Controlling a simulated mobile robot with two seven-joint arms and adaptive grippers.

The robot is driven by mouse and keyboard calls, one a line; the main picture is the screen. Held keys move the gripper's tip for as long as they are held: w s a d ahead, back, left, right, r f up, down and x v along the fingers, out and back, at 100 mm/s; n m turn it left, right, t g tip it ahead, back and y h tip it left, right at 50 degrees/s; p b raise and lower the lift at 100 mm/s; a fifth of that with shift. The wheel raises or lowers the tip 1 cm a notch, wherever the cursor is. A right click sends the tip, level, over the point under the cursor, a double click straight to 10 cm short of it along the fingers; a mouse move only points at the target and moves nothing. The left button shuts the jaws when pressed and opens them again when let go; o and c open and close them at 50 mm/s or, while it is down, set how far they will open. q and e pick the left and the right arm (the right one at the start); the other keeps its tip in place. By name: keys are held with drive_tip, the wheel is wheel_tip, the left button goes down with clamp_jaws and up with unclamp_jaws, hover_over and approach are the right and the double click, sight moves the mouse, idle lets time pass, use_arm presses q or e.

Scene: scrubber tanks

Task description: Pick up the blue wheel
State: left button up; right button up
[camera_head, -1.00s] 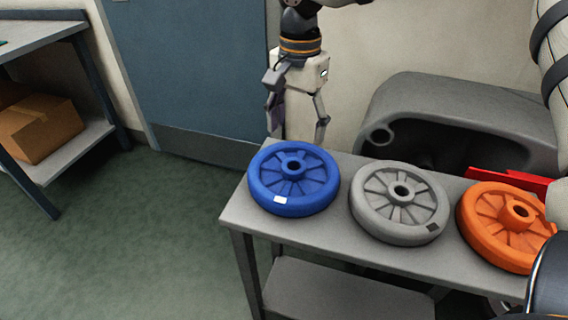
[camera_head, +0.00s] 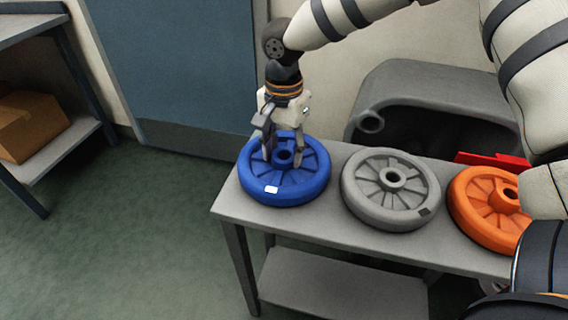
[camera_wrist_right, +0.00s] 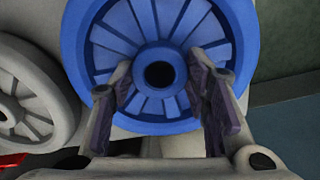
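The blue wheel (camera_head: 306,184) lies flat on the left end of a grey metal table, with a small white patch on its near rim. My right gripper (camera_head: 283,158) points down over it. In the right wrist view the wheel (camera_wrist_right: 213,50) fills the upper middle, and the right gripper's two fingers (camera_wrist_right: 165,95) are apart near the dark hub hole. Nothing shows between them but the wheel and its hub. I cannot tell whether the fingertips touch the wheel. My left gripper is not in view.
A grey wheel (camera_head: 360,203) and an orange wheel (camera_head: 480,220) lie to the right on the table (camera_head: 300,226). A grey tank (camera_head: 440,90) and a red part (camera_head: 490,160) are behind them. A cardboard box (camera_head: 30,125) sits on a shelf at left. The green floor is clear.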

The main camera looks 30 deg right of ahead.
clamp_jaws()
